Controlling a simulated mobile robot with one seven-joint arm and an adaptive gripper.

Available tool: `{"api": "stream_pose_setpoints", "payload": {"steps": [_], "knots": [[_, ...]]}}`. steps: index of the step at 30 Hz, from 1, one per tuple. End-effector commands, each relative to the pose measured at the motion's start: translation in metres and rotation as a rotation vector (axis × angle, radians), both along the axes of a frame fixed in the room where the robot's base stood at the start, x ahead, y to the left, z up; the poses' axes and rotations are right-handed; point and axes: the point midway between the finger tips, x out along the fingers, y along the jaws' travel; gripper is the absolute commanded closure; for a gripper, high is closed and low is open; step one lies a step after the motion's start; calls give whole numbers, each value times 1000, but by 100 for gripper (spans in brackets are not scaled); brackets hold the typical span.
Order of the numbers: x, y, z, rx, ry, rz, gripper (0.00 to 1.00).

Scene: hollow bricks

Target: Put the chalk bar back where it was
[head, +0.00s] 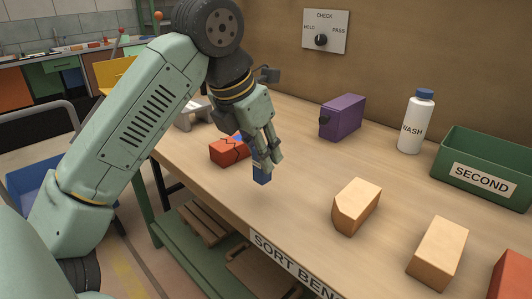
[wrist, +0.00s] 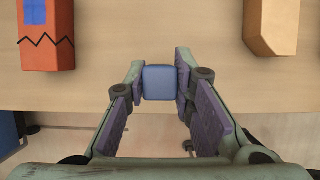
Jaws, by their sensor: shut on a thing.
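The chalk bar is a small blue block (head: 262,176) held upright between the fingertips of my gripper (head: 264,158). In the wrist view its square blue end (wrist: 158,82) shows between the two fingers. My gripper is shut on it, over the near part of the bench in front of a red brick. The bar's lower end seems clear of the bench top, though the gap is hard to judge. The red brick (head: 226,152) has a black zigzag line and a blue patch on it; my gripper partly hides it in the head view.
A grey holder (head: 190,118) stands behind the red brick, partly hidden by my arm. A purple brick (head: 342,117), a WASH bottle (head: 416,122), a green SECOND bin (head: 510,155) and tan bricks (head: 357,205) (head: 437,252) stand rightward. The bench top between them is clear.

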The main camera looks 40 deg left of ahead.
Motion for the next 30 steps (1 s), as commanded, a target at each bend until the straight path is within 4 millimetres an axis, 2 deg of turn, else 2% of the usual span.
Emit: {"api": "stream_pose_setpoints", "payload": {"steps": [3, 8, 11, 18, 30], "knots": [[23, 13, 0, -2, -1, -1, 100], [36, 23, -3, -1, 0, 0, 100], [38, 24, -8, -1, 0, 0, 100], [37, 24, -37, -2, -1, -1, 100], [37, 24, -45, 0, -1, 0, 100]]}}
